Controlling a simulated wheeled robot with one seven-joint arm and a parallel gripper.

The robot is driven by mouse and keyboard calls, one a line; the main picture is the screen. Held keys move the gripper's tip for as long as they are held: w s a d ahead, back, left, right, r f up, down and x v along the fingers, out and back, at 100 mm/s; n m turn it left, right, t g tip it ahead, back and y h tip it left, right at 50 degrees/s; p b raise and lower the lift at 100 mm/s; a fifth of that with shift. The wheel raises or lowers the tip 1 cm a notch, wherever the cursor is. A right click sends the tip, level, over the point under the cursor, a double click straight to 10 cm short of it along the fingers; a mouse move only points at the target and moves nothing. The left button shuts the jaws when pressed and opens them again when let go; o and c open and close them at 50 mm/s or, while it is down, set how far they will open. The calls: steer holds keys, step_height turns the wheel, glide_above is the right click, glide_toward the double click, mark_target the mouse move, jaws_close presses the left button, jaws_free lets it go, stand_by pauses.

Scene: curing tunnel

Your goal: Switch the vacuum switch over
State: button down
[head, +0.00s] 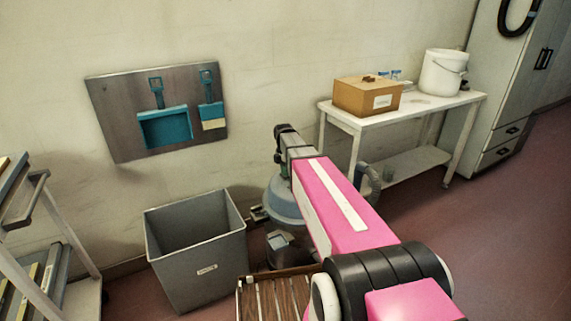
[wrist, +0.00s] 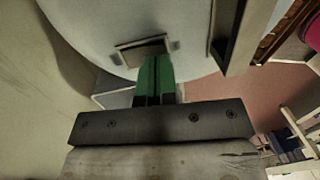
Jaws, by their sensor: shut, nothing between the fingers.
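The vacuum is a blue-grey rounded canister (head: 284,207) standing on the floor in the head view, partly hidden behind my pink arm. In the wrist view its pale curved body (wrist: 95,25) fills the top. A rectangular framed switch (wrist: 145,50) with a brownish face sits on that body. My gripper (wrist: 154,62) has green fingers, shut together and empty, with their tips at the lower edge of the switch frame. I cannot tell whether they touch it. The fingertips are hidden in the head view, and the switch's position is unclear.
A grey open bin (head: 205,270) stands left of the vacuum. A wooden slatted thing (head: 275,300) is in front. A white table (head: 425,104) with a cardboard box (head: 360,97) and a white bucket (head: 442,74) stands at right. A rack (head: 75,250) is at far left.

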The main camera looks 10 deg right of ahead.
steer(key=shift+f, duration=0.45)
steer(key=shift+s+f, duration=0.15)
steer(key=shift+f, duration=0.1)
steer(key=shift+w+a+r, duration=0.15)
steer(key=shift+w+r, duration=0.2)
steer(key=shift+w, duration=0.45)
